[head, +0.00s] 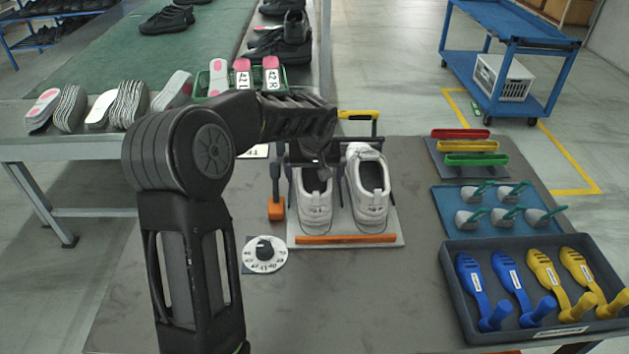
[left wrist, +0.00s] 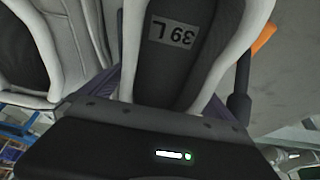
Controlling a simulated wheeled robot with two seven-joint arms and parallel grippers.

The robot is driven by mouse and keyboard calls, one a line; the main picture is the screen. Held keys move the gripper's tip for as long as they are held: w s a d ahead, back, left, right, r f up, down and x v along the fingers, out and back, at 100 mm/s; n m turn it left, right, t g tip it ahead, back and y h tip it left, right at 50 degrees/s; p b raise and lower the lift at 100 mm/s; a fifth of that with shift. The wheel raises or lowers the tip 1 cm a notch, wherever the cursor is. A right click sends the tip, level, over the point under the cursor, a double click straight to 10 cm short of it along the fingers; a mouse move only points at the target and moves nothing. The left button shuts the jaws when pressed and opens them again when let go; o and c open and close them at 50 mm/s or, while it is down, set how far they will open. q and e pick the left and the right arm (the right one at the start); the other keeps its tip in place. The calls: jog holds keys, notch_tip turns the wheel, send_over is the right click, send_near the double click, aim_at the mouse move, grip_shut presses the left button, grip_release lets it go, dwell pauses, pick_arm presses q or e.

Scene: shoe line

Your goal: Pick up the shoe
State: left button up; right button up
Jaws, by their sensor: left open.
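A pair of white shoes stands on a light grey board (head: 345,241). The left shoe (head: 317,208) and the right shoe (head: 369,197) are side by side. My left gripper (head: 312,170) is open at the heel end of the left shoe, over its opening. In the left wrist view the left shoe (left wrist: 240,42) fills the middle, with a "39 L" label on its dark insole. The right shoe (left wrist: 65,45) shows at the left edge there. The gripper's fingertips are mostly hidden, and I cannot tell whether they touch the shoe. My right gripper is out of view.
An orange-ended tool (head: 276,210) stands close left of the left shoe. An orange bar (head: 346,239) lies along the board's front. A white dial (head: 265,254) is at front left. A dark tray (head: 455,308) of blue and yellow tools is at right; bare table lies between.

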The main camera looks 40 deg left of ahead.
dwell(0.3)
pick_arm(q)
jog(key=c, duration=1.6)
jog(key=shift+r, duration=0.15)
notch_tip(320, 180, up, 10)
jog(key=shift+f+p, duration=0.1)
jog(key=shift+p, duration=0.25)
